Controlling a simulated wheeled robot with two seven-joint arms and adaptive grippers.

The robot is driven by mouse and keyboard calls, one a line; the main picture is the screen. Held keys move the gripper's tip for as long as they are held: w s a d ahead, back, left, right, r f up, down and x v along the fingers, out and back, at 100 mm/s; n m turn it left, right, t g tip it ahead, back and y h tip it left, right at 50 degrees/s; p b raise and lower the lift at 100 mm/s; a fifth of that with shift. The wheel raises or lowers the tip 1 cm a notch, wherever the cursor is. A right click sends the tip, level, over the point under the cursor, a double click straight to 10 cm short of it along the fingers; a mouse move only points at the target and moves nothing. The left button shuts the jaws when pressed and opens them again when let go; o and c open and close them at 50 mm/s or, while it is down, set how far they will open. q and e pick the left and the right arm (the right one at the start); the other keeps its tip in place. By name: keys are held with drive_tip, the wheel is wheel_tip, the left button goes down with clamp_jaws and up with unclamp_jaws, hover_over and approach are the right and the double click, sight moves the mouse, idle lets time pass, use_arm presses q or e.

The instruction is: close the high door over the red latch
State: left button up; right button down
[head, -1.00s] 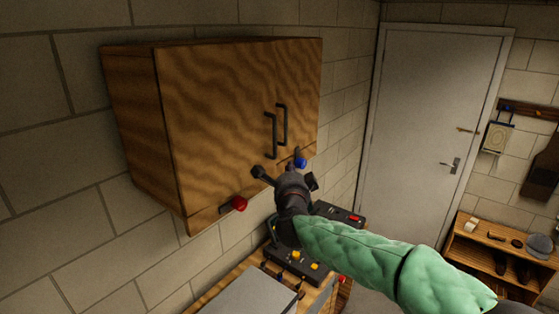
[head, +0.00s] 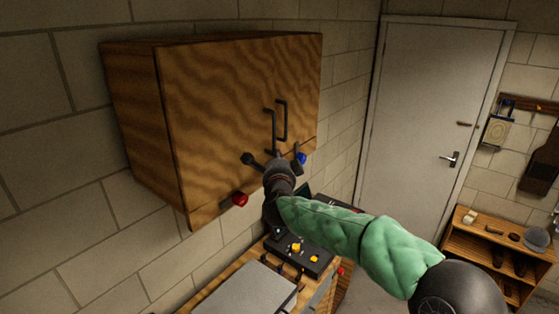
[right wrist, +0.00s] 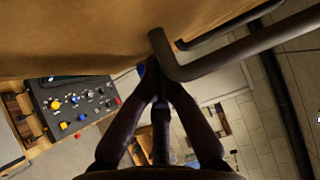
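The wooden wall cabinet has a left door (head: 215,130) above the red latch (head: 240,199) and a narrower right door (head: 302,95) above the blue latch (head: 301,158). Both doors look flush or nearly so in the head view; a small gap cannot be ruled out. Dark bar handles (head: 281,120) stand side by side near the meeting edges. My right gripper (head: 276,155) is at the lower front of the doors, just under the handles. In the right wrist view its fingertips (right wrist: 160,82) are together beside a handle's bent end (right wrist: 170,62), with nothing visible between them. My left gripper is out of view.
Below the cabinet is a bench with a dark control panel (head: 300,257) and a grey lid-like surface (head: 245,290). A closed grey room door (head: 425,120) and a low wooden shelf (head: 480,250) stand at the right. The space before the cabinet's left part is clear.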

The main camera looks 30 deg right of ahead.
drive_tip(key=w+b, duration=0.1)
drive_tip(key=w+y, duration=0.1)
drive_tip(key=w+n+b, duration=0.1)
drive_tip(key=shift+w+a+f+t+y+b, duration=0.2)
drive_tip(key=shift+a+t+y+b, duration=0.1)
drive_tip(key=shift+a+t+b, duration=0.1)
drive_tip(key=shift+r, duration=0.25)
